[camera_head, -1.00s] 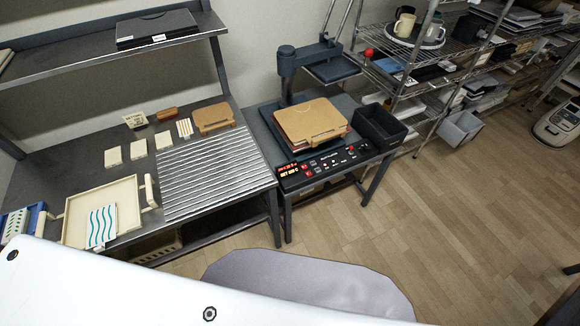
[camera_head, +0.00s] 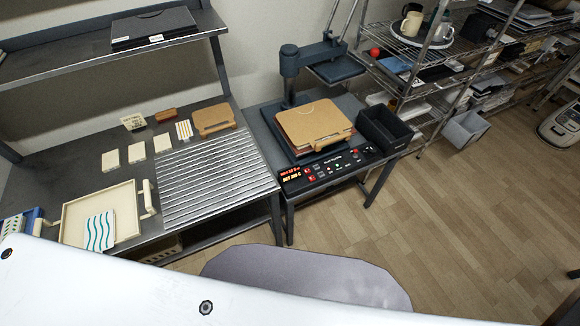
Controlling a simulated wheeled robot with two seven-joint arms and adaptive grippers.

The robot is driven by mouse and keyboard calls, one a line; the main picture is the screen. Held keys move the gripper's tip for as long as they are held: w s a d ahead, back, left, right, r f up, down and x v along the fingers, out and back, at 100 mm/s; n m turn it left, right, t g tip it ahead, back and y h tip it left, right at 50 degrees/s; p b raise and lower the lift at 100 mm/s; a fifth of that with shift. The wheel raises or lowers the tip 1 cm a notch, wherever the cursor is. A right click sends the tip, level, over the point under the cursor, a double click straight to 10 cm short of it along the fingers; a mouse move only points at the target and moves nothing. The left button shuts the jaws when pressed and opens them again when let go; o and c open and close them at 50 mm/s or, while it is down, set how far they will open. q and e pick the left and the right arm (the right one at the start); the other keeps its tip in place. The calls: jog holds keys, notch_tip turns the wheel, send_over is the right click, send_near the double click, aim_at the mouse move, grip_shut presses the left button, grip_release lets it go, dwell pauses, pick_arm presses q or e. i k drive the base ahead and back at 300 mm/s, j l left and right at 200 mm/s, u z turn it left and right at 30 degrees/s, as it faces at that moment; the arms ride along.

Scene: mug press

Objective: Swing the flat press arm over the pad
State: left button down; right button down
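The press stands on the small table in the middle of the head view. Its dark post (camera_head: 289,75) carries the flat press arm (camera_head: 333,62), whose plate is swung out to the right and back, above table height. A black control panel (camera_head: 325,168) with lit red and orange displays is at the press's front. Neither of my grippers is in view.
A black bin (camera_head: 384,127) sits right of the press. The left bench holds a ridged metal mat (camera_head: 217,172), a cream tray (camera_head: 101,215), small blocks and a brown board (camera_head: 214,118). Wire shelves (camera_head: 430,60) stand at the right. Wooden floor is clear at lower right.

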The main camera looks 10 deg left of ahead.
aim_at(289, 66)
jog(key=i+j+u, duration=0.15)
jog(key=i, duration=0.35)
jog(key=i+l+u, duration=0.1)
jog(key=l, duration=0.35)
jog(key=i+l, duration=0.25)
jog(key=l, duration=0.15)
jog(key=i+l+u, duration=0.15)
jog(key=l, duration=0.3)
jog(key=i+l+u, duration=0.1)
jog(key=l, duration=0.35)
jog(key=i+l, duration=0.15)
jog(key=l, duration=0.3)
jog(key=i+l+u, duration=0.15)
jog(key=l, duration=0.35)
jog(key=k+l, duration=0.15)
